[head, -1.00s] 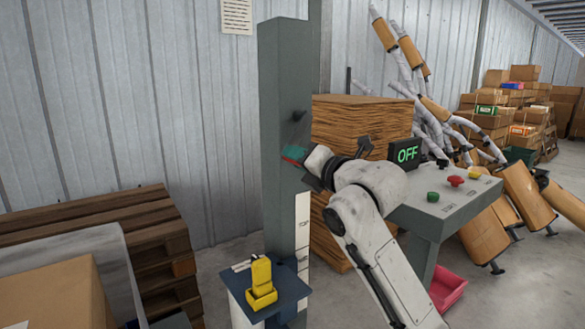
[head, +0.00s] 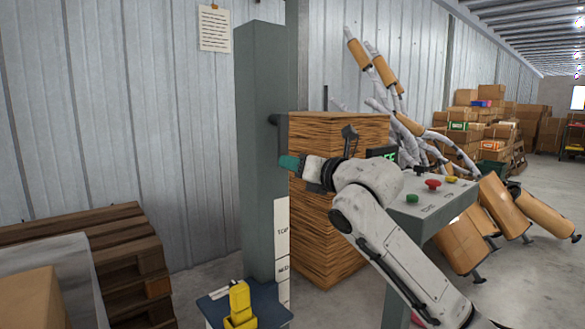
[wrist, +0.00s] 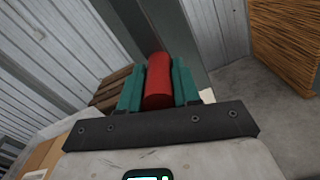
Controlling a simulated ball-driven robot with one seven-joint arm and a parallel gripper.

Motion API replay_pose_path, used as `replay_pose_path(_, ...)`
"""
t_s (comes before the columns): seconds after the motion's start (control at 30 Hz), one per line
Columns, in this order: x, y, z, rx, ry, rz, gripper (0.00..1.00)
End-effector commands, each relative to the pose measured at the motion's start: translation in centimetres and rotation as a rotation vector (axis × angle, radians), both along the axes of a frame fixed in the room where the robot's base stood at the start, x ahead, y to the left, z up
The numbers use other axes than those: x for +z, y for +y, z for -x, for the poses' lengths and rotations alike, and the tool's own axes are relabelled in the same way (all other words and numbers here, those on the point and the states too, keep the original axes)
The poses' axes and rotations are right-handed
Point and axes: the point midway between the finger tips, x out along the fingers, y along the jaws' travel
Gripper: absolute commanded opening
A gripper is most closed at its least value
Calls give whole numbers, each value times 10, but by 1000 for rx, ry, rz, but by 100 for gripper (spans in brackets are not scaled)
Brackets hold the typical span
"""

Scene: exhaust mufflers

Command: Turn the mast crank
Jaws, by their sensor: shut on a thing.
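The mast is a tall grey-green column (head: 262,150) left of centre in the head view. A dark stub (head: 273,119) sticks out near its right edge. My gripper (head: 288,162) is below that stub at the mast's right edge. In the wrist view the teal fingers of my gripper (wrist: 158,85) are shut on a red cylindrical crank handle (wrist: 158,78), one finger on each side. The handle is hidden in the head view, and the crank arm cannot be made out clearly.
A yellow piece (head: 240,302) sits on a blue platform (head: 268,306) at the mast's foot. A button console (head: 425,208) stands right, behind my arm. A wooden stack (head: 335,235) is behind the mast. Pallets (head: 130,265) stand left.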

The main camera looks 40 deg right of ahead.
Motion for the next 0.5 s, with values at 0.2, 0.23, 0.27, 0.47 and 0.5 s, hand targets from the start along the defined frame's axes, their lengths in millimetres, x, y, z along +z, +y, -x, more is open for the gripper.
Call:
replay_pose_path(0.2, 1, -4, 0, -5, 0, -4, 0)
replay_pose_path(0.23, 1, -4, 0, -5, 0, -4, 0)
replay_pose_path(0.27, 1, -4, 0, -5, 0, -4, 0)
replay_pose_path(0.47, 2, -5, 1, -6, -2, -4, 33)
replay_pose_path(0.5, 2, -5, 1, -7, -2, -4, 36)
